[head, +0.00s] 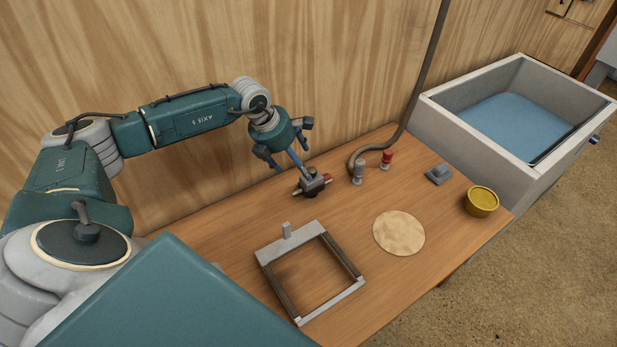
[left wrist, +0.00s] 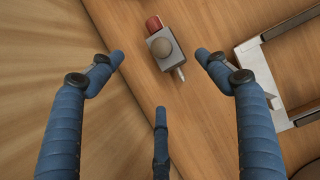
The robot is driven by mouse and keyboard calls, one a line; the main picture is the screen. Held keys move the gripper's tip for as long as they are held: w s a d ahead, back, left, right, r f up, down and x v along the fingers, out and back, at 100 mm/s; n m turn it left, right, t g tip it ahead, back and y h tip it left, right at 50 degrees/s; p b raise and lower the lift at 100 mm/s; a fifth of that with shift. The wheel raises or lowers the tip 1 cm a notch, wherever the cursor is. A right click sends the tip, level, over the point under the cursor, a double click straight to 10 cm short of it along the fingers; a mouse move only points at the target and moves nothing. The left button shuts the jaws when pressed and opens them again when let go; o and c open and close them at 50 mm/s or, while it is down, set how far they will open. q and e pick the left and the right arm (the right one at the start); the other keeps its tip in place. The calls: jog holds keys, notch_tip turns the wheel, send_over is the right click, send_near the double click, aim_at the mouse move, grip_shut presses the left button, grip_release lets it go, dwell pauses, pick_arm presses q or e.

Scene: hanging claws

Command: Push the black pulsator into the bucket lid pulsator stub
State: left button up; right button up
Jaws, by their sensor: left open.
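A small dark block (head: 313,184) with a red end and a pale end lies on the wooden table near the wall; it looks like the pulsator. In the left wrist view this block (left wrist: 174,60) looks grey, with a round knob on top, a red end and a pale nozzle. My left gripper (head: 289,152) is above and beside it, its blue fingers spread. In the left wrist view the open fingertips (left wrist: 159,75) stand either side of the block, with nothing held. I cannot clearly identify the lid stub; a grey post (head: 288,232) rises from a rectangular frame. My right gripper is not in view.
The frame (head: 332,293) lies toward the front. A pale disc (head: 399,233), yellow bowl (head: 482,203) and small grey piece (head: 438,174) are to the right. Grey (head: 358,172) and red (head: 386,159) fittings stand by a hose (head: 418,80). A sink (head: 470,145) adjoins the table.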

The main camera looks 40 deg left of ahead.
aim_at(302, 178)
pick_arm(q)
jog(key=x, duration=0.5)
jog(key=shift+s+d+f, duration=0.1)
jog(key=shift+d+f, duration=0.05)
jog(key=b+x, duration=0.1)
jog(key=x, duration=0.3)
jog(key=shift+f, duration=0.55)
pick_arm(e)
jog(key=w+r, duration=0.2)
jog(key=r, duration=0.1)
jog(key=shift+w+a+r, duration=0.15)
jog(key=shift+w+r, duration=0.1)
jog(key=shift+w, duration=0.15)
pick_arm(q)
jog(key=shift+c, duration=0.2)
jog(key=shift+r, duration=0.15)
jog(key=c, duration=1.5)
